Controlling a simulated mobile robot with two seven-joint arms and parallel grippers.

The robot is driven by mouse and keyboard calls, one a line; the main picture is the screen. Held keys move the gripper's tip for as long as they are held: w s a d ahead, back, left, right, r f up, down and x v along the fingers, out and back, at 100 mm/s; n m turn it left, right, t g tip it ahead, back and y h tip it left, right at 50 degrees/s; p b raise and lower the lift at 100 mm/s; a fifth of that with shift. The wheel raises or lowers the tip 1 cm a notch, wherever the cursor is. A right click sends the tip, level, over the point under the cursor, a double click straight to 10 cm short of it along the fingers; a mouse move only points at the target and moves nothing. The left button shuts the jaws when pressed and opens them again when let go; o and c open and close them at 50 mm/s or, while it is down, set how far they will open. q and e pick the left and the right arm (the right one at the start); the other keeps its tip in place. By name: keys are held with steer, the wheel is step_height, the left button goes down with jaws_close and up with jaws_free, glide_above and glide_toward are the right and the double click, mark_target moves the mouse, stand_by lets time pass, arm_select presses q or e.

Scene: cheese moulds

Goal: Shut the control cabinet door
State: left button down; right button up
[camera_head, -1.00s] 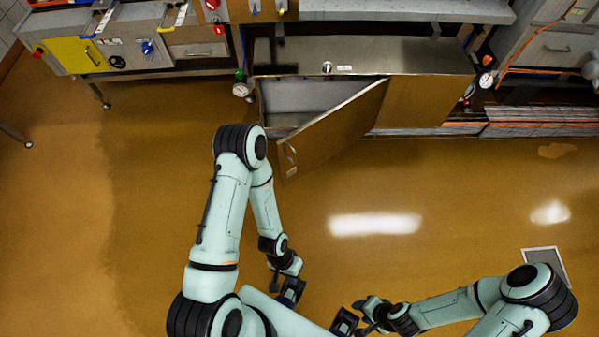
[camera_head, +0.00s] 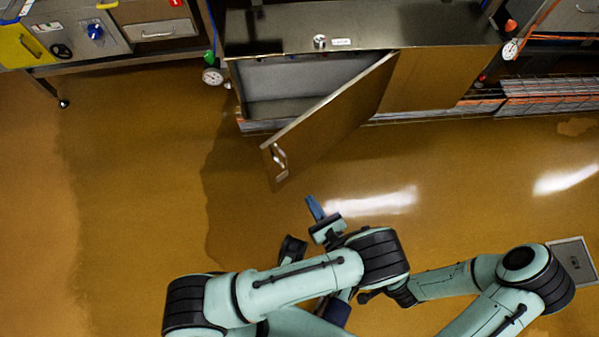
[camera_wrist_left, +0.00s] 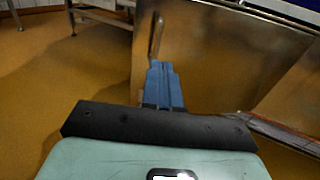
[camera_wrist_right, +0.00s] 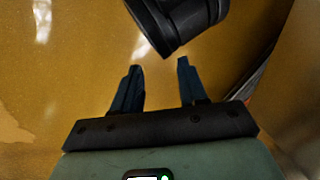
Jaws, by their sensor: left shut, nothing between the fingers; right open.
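The control cabinet (camera_head: 440,78) stands at the back with its brown door (camera_head: 335,115) standing partly open toward me. The door's handle (camera_head: 278,157) is near its free edge. My left gripper (camera_head: 314,207) is shut and empty, in front of the door and apart from it. In the left wrist view the shut blue fingers (camera_wrist_left: 163,88) point toward the door (camera_wrist_left: 215,60), with the handle (camera_wrist_left: 156,36) just beyond the tips. My right gripper shows in the right wrist view (camera_wrist_right: 155,75), open and empty above the floor; in the head view it is largely hidden behind my left arm.
Inside the open cabinet is a grey compartment (camera_head: 290,85). A pressure gauge (camera_head: 212,76) hangs left of it, another (camera_head: 511,48) to the right. A bench with a yellow panel (camera_head: 18,48) stands at left. The floor (camera_head: 130,190) before the door is clear.

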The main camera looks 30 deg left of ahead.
mark_target(285, 160)
arm_select(q)
steer(key=b+x, duration=0.1)
steer(key=x, duration=1.1)
steer(key=shift+a+f, duration=0.15)
steer(key=shift+f, duration=0.05)
steer(key=shift+w+a+b, duration=0.3)
steer(key=shift+a+b, duration=0.05)
steer(key=shift+a, duration=0.1)
arm_select(e)
steer(key=shift+w+d+f+t, duration=0.15)
steer(key=shift+w+d+f, duration=0.3)
steer(key=shift+w, duration=0.2)
steer(key=shift+w+d+f+t, duration=0.15)
steer(key=shift+w+d+f, duration=0.2)
steer(key=shift+w, duration=0.3)
steer(key=shift+a, duration=0.1)
